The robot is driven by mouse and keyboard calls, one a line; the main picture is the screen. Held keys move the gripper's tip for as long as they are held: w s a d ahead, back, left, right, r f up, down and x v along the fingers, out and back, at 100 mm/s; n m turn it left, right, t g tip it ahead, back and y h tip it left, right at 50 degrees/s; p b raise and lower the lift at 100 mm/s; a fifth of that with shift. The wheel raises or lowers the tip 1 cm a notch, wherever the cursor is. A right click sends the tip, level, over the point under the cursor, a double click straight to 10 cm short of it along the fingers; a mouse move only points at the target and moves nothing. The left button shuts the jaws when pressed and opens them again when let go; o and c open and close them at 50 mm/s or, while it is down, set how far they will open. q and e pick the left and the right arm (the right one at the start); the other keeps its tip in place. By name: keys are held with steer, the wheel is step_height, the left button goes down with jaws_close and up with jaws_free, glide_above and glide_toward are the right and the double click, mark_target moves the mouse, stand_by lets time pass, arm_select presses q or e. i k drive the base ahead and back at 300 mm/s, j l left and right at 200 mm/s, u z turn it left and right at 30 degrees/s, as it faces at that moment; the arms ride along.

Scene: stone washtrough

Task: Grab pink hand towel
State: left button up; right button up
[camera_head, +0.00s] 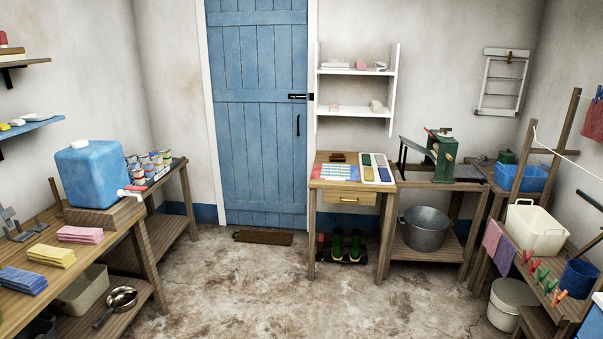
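A folded pink towel (80,234) lies flat on the wooden table (118,240) at the left. A folded yellow towel (51,255) and a folded blue towel (22,281) lie in a row with it, toward the front left. A pink-mauve cloth (492,237) also hangs over the edge of the right-hand table, beside a purple one (505,254). Neither of my grippers shows in the head view.
A blue water container (93,172) stands on a wooden block behind the pink towel, its tap pointing right. Several small tins (150,163) stand beyond it. A ladle (120,298) and a bin (84,293) sit on the lower shelf. The middle floor is clear.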

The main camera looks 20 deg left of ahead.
mark_target(67, 234)
steer(key=i+u, duration=0.65)
steer(key=u, duration=0.35)
steer(key=i+u, duration=0.15)
steer(key=u, duration=0.3)
steer(key=i+u, duration=0.1)
steer(key=u, duration=0.35)
steer(key=i+l+u, duration=0.1)
steer(key=u, duration=0.35)
